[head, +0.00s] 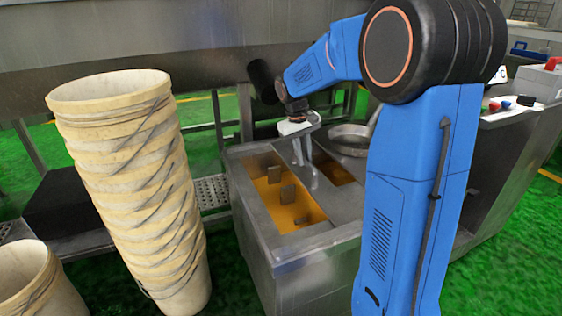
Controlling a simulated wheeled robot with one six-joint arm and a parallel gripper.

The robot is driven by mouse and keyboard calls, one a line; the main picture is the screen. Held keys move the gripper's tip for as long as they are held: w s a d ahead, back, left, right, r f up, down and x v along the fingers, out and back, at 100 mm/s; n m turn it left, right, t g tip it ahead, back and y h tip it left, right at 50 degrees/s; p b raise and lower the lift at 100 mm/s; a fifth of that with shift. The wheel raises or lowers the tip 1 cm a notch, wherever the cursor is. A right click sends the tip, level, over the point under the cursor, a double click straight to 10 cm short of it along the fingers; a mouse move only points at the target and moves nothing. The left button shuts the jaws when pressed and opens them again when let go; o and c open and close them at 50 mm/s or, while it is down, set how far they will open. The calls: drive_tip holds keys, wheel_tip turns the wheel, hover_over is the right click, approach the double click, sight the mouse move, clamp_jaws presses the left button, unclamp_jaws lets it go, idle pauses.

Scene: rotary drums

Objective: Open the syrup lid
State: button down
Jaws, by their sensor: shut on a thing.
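The syrup tank (290,262) is a steel box in the middle of the head view. Its left opening shows orange syrup (272,199) with grey upright pieces standing in it. A flat grey metal panel, which looks like the syrup lid (336,212), lies across the top to the right of this opening. More orange shows in a narrow gap on the panel's far right side. My gripper (307,172) points down at the panel beside the open syrup. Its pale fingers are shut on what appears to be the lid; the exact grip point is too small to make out.
A tall stack of cream buckets (135,190) stands left of the tank, with another bucket (35,285) at the lower left. A round metal pan (350,138) sits at the tank's back right. A large steel drum (130,45) spans the back. My blue arm hides the tank's right part.

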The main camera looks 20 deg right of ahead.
drive_tip(key=d, duration=1)
drive_tip(key=shift+d, duration=0.3)
drive_tip(key=c, duration=1.6)
unclamp_jaws()
drive_tip(key=shift+c, duration=0.2)
drive_tip(key=a+r, duration=0.1)
drive_tip(key=r, duration=0.7)
drive_tip(key=a+r, duration=0.2)
drive_tip(key=r, duration=0.7)
drive_tip(key=shift+a, duration=0.25)
